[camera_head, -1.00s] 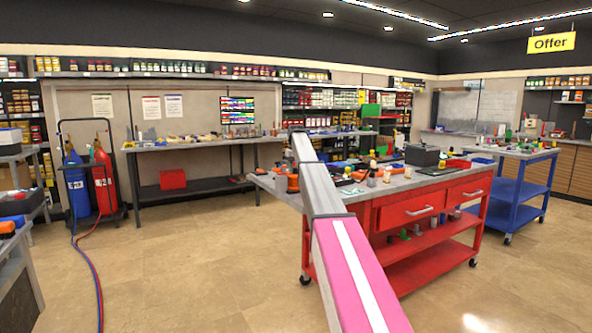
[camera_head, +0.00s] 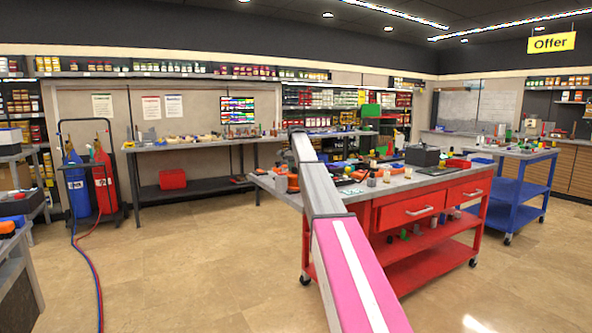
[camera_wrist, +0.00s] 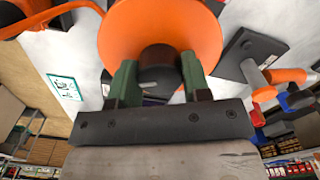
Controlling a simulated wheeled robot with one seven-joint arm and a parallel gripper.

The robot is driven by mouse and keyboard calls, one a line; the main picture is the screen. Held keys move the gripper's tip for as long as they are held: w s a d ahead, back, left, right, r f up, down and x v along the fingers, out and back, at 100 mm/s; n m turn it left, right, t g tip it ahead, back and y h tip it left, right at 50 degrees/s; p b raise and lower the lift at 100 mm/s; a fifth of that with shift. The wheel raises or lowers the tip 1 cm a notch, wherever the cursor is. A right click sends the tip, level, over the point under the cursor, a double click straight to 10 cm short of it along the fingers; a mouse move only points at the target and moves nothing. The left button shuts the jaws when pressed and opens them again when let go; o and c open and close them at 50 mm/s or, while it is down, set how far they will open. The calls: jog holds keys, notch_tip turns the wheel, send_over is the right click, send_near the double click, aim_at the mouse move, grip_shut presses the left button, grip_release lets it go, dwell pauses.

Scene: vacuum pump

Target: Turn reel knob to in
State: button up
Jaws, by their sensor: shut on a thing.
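In the wrist view, a large orange reel (camera_wrist: 118,38) fills the upper middle. A dark knob (camera_wrist: 159,58) sits at its centre. My gripper (camera_wrist: 158,78) has its two green fingers on either side of the knob and is shut on it. Any mark showing in or out on the knob is not readable. In the head view, an orange object (camera_head: 281,184) at the left end of the red cart's top, beside my arm, looks like the reel. My gripper and the knob cannot be made out there.
The red cart (camera_head: 405,208) has a grey top (camera_head: 400,184) crowded with small tools and a dark box (camera_head: 422,155). In the wrist view, a black plate (camera_wrist: 250,52) and an orange-handled tool (camera_wrist: 285,76) lie right of the reel. Open floor (camera_head: 210,270) lies left of the cart.

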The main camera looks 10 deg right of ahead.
jog(key=m, duration=0.6)
jog(key=shift+m, duration=0.3)
jog(key=m, duration=1)
jog(key=shift+m, duration=0.4)
jog(key=m, duration=0.5)
jog(key=shift+m, duration=0.3)
jog(key=shift+w, duration=0.1)
jog(key=o, duration=0.9)
jog(key=shift+r, duration=0.1)
